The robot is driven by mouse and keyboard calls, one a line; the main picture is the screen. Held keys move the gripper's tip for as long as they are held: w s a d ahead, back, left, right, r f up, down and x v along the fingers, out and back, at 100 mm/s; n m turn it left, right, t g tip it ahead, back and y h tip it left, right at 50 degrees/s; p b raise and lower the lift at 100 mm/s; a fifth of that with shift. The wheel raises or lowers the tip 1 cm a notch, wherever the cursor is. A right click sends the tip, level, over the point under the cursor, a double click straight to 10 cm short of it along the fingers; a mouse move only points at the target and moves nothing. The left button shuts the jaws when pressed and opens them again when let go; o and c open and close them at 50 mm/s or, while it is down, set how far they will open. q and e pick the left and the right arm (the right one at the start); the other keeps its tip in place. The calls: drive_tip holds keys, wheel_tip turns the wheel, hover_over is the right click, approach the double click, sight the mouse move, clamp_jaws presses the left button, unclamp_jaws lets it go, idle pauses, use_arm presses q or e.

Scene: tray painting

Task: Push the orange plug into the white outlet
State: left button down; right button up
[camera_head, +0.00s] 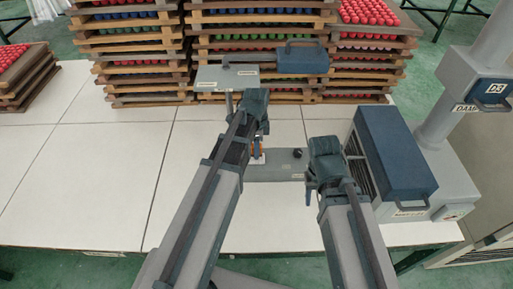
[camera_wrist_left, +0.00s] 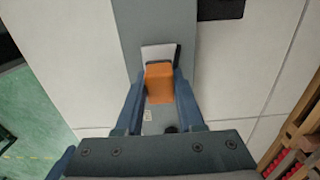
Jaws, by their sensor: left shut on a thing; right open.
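The orange plug (camera_wrist_left: 160,82) is between the two fingers of my left gripper (camera_wrist_left: 159,92), which is shut on it. In the head view only a sliver of the plug (camera_head: 257,150) shows beside my left gripper. The white outlet (camera_wrist_left: 156,54) sits on a grey base and borders the plug's far end in the wrist view. In the head view part of the outlet (camera_head: 257,160) shows just below the plug. Whether the plug is inside the outlet or only against it, I cannot tell. My right gripper (camera_head: 311,188) is open and empty, right of the base.
The grey base (camera_head: 275,172) with a black knob (camera_head: 297,153) lies on the white tiled table (camera_head: 100,185). A blue-topped machine (camera_head: 395,150) stands close to the right of my right arm. Stacked wooden trays (camera_head: 140,60) line the back.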

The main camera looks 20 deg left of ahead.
use_arm(q)
drive_tip(key=shift+f+b, duration=1.1)
drive_tip(key=shift+f, duration=0.05)
idle(0.8)
unclamp_jaws()
idle(0.3)
drive_tip(key=shift+r, duration=0.1)
drive_tip(key=shift+r+p, duration=2.95)
drive_tip(key=shift+p, duration=0.1)
wheel_tip(320, 180, up, 14)
drive_tip(key=p, duration=1.3)
drive_tip(key=shift+p, duration=0.4)
drive_tip(key=shift+f, duration=0.2)
